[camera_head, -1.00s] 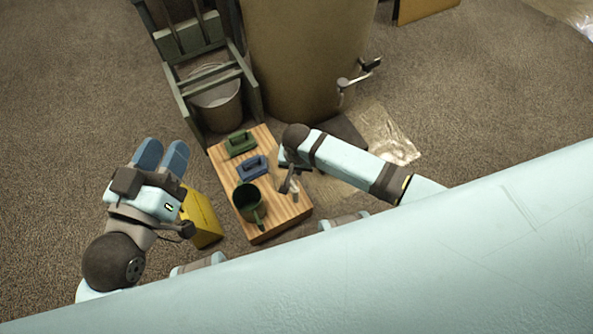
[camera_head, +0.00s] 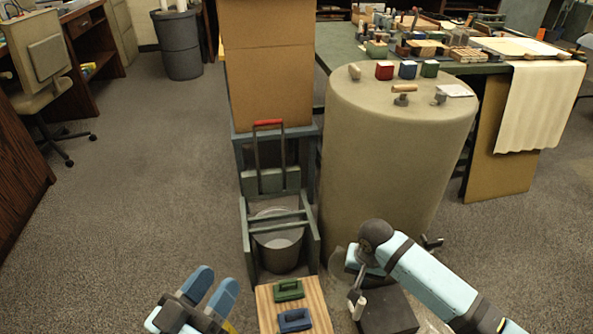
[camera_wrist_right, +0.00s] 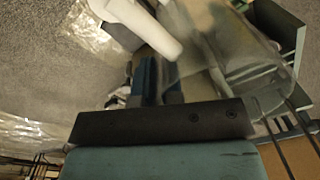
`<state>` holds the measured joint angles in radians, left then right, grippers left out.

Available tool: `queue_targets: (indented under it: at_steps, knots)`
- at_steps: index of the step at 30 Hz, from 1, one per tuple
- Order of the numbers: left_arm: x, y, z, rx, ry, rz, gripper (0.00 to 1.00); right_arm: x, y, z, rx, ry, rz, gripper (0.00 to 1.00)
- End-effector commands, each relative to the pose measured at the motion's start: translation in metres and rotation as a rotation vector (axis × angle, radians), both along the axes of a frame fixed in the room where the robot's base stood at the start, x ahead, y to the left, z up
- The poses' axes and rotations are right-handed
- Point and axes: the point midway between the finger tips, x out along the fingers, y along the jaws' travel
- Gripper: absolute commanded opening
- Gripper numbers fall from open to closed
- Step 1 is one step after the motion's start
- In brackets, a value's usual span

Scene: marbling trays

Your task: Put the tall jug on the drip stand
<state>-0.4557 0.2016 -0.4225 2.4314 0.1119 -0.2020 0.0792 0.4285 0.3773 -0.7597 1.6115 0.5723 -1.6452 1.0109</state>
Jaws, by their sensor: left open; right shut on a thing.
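A low dark block (camera_head: 388,311), which looks like the drip stand, lies on the floor below the barrel's tap. My right gripper (camera_head: 354,261) is left of it and above it, between the barrel and the wooden board, mostly hidden by its own wrist. In the right wrist view its blue fingers (camera_wrist_right: 158,80) are shut beside a clear, jug-like thing (camera_wrist_right: 232,50), whose outline is hard to tell from the clear sheet. A white cylinder (camera_wrist_right: 145,25) crosses in front there. My left gripper (camera_head: 212,281) is open and empty, left of the board.
The wooden board (camera_head: 265,307) bears a green block (camera_head: 289,290) and a blue block (camera_head: 295,320). A grey-green frame (camera_head: 243,225) with a bucket (camera_head: 279,250) stands behind it. The large tan barrel (camera_head: 385,160) stands right of the frame.

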Motion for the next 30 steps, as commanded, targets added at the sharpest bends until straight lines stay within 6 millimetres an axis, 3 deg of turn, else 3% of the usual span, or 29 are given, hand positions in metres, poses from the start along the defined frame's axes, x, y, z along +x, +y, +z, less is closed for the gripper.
queue_targets:
  at_steps: [1, 6, 15, 30]
  knots:
    - [0.0, 0.0, 0.0, 0.0, 0.0, 0.0, 0.43, 0.015, -0.01, 0.026, -0.003, -0.013, 0.029, 0.0]
    - [0.0, 0.0, 0.0, 0.0, -0.001, 0.0, 0.43, 0.04, -0.038, 0.102, -0.005, -0.01, 0.133, 0.0]
    - [0.0, 0.0, 0.001, -0.001, -0.002, 0.0, 0.43, 0.053, -0.074, 0.205, -0.021, 0.002, 0.279, 0.0]
    - [0.011, 0.012, 0.031, 0.116, 0.146, 0.053, 0.43, 0.027, -0.075, 0.306, -0.021, 0.01, 0.291, 0.0]
